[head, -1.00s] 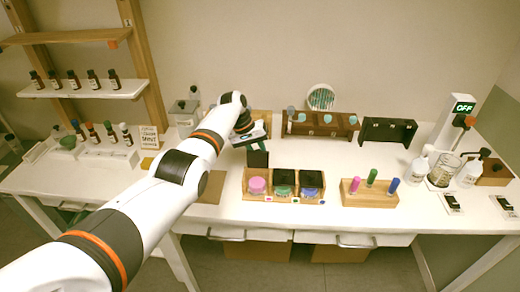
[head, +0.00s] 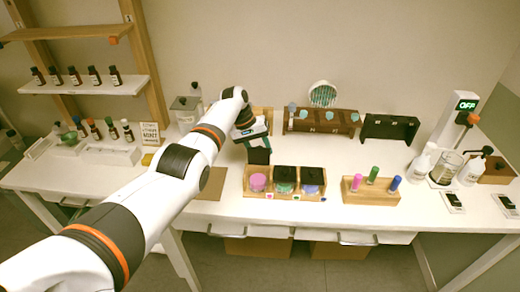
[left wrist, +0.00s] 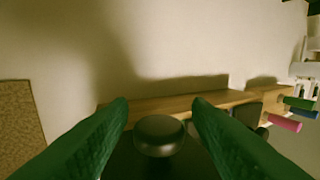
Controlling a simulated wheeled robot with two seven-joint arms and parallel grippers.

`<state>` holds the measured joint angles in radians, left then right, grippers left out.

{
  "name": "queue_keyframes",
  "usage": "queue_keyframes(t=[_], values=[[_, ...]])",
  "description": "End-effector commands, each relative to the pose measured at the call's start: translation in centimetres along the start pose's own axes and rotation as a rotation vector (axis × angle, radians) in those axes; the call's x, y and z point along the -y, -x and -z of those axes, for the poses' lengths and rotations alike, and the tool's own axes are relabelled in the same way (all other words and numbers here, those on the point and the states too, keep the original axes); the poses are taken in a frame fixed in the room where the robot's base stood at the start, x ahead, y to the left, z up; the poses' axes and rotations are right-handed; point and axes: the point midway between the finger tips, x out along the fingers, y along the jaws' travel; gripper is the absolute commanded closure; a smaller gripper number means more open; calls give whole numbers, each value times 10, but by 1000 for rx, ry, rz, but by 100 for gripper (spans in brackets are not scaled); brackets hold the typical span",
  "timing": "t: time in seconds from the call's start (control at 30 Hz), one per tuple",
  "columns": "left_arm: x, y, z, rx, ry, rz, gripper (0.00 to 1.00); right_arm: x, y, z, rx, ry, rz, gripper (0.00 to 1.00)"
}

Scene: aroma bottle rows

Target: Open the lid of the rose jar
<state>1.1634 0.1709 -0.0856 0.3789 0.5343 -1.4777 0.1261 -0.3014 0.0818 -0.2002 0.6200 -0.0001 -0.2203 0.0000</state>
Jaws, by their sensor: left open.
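The pink rose jar (head: 258,182) sits in the left compartment of a wooden box (head: 285,196) on the table, and its pink content shows from the front. A dark panel (head: 258,157), which looks like its lid, stands up behind it, just below my left gripper (head: 257,146). In the left wrist view, my left gripper (left wrist: 161,118) has its green fingers apart. A dark round knob (left wrist: 159,134) sits between them on a dark surface, with gaps at both sides. Whether the lid is attached to the box is too small to tell. My right gripper is not in view.
Green (head: 284,187) and blue (head: 311,189) jars with dark lids fill the other compartments. A dark rack (head: 320,122) stands behind.

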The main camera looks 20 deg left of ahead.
Motion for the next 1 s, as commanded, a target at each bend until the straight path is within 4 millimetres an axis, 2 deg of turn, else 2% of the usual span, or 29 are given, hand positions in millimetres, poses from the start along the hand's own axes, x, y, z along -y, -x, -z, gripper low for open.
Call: queue_keyframes(t=[0.17, 0.4, 0.6, 0.77, 1.0], values=[[0, 28, -1, 5, -1, 0, 55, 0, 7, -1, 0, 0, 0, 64], [-1, 76, -1, 4, -1, 0, 55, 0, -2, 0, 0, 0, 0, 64], [0, 106, -1, 2, 0, 0, 55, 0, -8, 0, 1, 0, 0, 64], [0, 115, -1, 0, 0, 0, 55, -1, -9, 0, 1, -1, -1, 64], [0, 116, 0, 0, 0, 0, 55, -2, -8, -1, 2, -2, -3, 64]])
